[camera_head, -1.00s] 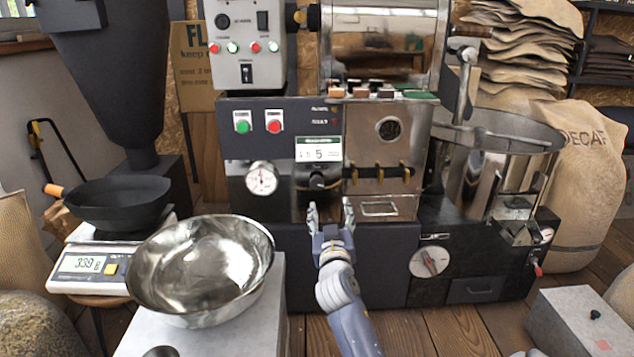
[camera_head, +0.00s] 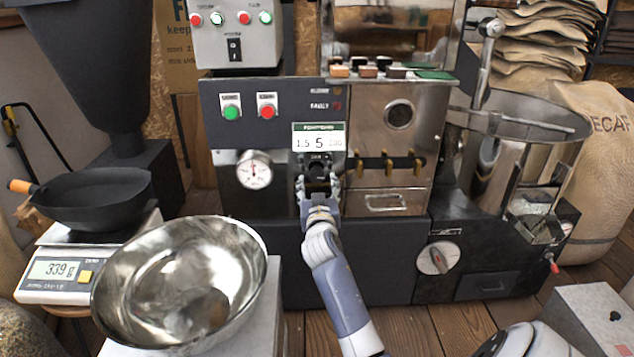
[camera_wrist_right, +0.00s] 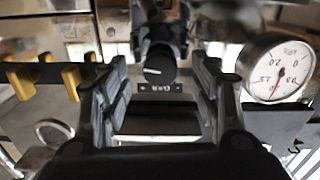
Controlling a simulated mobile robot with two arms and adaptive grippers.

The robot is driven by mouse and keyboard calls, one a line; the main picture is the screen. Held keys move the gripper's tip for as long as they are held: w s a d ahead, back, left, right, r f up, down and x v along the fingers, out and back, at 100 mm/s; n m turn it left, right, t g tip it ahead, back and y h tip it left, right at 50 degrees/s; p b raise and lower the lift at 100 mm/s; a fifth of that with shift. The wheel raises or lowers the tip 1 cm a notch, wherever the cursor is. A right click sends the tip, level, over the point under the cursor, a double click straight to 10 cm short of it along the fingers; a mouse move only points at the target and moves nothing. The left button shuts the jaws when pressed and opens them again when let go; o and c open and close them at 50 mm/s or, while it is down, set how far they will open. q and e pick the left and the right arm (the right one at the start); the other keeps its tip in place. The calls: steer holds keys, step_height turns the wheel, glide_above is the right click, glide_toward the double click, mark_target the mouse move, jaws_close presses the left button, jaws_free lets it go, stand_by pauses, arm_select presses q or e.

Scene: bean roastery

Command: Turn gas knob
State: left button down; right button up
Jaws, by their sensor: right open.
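My right gripper (camera_head: 318,185) is open in front of the knob, one finger on each side. In the right wrist view my right gripper (camera_wrist_right: 160,85) shows a gap between each finger and the knob. My left gripper is not in view.
A pressure gauge (camera_head: 254,170) is left of the knob. A rail with brass handles (camera_head: 388,164) is close on its right. A steel bowl (camera_head: 183,280) stands at front left beside a scale (camera_head: 60,268). A dial (camera_head: 437,258) sits lower right.

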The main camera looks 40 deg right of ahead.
mark_target(317, 179)
steer(key=shift+b+x, duration=0.45)
steer(key=shift+x, duration=1.7)
steer(key=shift+c, duration=0.2)
steer(key=c, duration=1)
